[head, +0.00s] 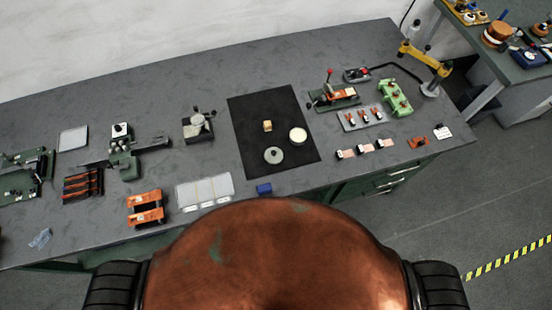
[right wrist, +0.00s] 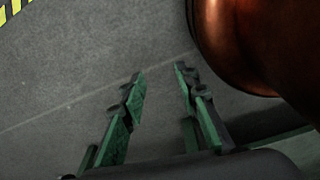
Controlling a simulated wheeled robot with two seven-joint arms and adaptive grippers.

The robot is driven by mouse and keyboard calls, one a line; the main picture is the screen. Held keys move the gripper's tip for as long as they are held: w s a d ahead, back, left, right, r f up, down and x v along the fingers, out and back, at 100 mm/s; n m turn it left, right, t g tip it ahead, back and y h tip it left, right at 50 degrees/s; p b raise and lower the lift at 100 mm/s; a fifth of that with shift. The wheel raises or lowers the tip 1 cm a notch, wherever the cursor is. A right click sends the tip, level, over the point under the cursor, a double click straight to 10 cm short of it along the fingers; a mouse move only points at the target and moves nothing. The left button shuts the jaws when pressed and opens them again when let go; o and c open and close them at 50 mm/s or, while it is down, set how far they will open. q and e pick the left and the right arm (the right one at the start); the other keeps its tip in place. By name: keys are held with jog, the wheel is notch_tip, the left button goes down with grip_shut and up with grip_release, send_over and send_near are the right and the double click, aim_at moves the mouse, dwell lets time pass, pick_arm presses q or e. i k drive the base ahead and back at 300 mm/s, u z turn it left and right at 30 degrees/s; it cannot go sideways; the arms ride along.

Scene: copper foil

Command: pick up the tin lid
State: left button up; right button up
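On a black mat (head: 245,140) on the workbench lies a round grey-green disc with a small dark knob in its middle, which looks like the tin lid (head: 273,155). Just up and right of it stands a round tin (head: 298,134) with a cream-coloured top, apart from the lid. A small yellowish block (head: 267,126) is on the mat above the lid. My right gripper (right wrist: 160,72) shows in the right wrist view, its green fingers apart and nothing between them, over bare floor, away from the bench. My left gripper is in neither view.
The grey workbench (head: 60,105) also carries a blue block (head: 264,189) at its front edge, a pale tray (head: 205,192), orange parts (head: 146,207), a toggle clamp (head: 335,95) and a yellow-armed lamp (head: 425,60). The mat around the lid is mostly clear. Grey floor (head: 440,220) is open at right.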

aim_at(274, 156)
jog(key=z, duration=0.65)
jog(key=k, duration=0.6)
jog(key=z, duration=0.9)
jog(key=k, duration=1.35)
jog(key=u, duration=0.45)
